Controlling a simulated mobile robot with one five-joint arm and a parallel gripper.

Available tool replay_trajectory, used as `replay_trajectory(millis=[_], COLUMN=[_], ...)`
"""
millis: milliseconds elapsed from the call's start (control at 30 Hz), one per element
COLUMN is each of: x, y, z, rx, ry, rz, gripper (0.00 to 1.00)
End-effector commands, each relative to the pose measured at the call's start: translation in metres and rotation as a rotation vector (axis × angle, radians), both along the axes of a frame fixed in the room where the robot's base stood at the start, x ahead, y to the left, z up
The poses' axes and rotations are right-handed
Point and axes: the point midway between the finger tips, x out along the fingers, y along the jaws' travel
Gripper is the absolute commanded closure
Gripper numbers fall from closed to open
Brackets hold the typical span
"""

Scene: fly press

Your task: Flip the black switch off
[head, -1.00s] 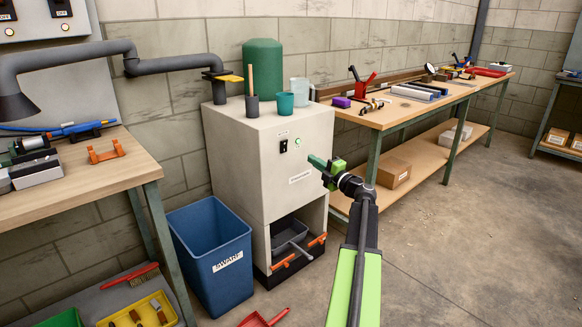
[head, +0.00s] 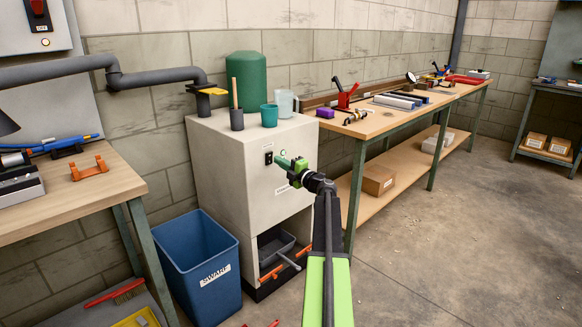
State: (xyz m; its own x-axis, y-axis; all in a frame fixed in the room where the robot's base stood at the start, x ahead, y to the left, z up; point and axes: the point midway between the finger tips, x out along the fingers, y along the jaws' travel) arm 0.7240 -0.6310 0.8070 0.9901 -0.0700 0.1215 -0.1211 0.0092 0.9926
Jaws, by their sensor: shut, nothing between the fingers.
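The black switch (head: 268,158) is a small dark plate on the upper front face of the light grey cabinet (head: 224,175). Its up or down position is too small to tell. My gripper (head: 283,158) is green and shut, with nothing in it. Its tip shows just right of the switch in the head view, in front of the cabinet face. I cannot tell whether it touches the face. The tip covers part of the area beside the switch, where a small green spot shows. My wrist hides part of the white label below.
A blue swarf bin (head: 205,270) stands left of the cabinet. Cups and a clear jug (head: 286,103) stand on its top. A long workbench (head: 385,122) runs to the right, and another bench (head: 85,205) stands at left.

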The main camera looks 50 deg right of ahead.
Motion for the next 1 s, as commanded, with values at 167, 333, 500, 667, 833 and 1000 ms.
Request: replay_trajectory(millis=[167, 333, 500, 667, 833, 1000], x=[0.023, 0.029, 0.029, 0.033, 0.034, 0.030], y=[-0.002, -0.002, -0.002, -0.002, -0.002, 0.000], z=[0.003, 0.004, 0.003, 0.006, 0.006, 0.007], rx=[0.000, 0.001, 0.001, 0.001, 0.001, 0.001], ry=[0.000, 0.000, 0.000, 0.000, -0.001, -0.001], rz=[0.000, -0.001, -0.001, 0.000, -0.001, 0.000], gripper=[1.00, 1.00, 1.00, 1.00, 1.00, 1.00])
